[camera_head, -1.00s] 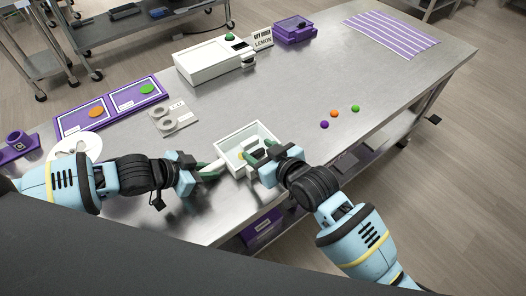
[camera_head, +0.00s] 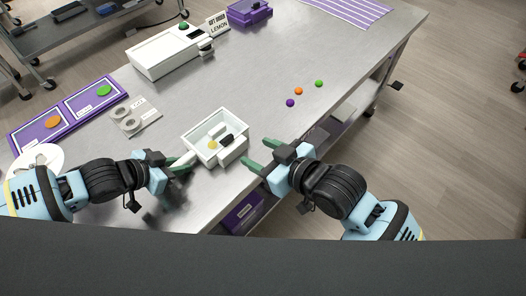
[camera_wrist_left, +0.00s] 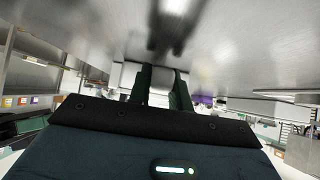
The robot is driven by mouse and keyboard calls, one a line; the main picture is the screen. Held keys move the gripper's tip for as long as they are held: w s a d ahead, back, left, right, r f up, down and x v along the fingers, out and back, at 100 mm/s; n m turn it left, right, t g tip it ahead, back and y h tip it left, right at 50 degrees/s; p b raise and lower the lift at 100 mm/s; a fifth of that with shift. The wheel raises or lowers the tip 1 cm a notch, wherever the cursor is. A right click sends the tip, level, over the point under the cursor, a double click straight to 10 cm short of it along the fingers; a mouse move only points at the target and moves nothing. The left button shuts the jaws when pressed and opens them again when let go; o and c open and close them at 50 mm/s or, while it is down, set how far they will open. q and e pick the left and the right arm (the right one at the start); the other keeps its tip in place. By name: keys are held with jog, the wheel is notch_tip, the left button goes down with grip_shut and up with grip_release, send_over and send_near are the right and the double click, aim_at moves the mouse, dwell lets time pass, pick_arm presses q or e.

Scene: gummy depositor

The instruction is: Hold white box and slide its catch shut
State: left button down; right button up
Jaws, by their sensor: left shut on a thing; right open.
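The white box (camera_head: 192,144) stands near the table's front edge.
Orange, purple and green balls (camera_head: 298,91) lie on the table to the right. A grey holder with round openings (camera_head: 135,117) and a purple tray (camera_head: 60,118) are at left. A white machine (camera_head: 165,55) stands behind. The table between is clear.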

dwell(0.3)
pick_arm(q)
jog(key=c, duration=1.2)
grip_release()
jog(key=v, duration=1.2)
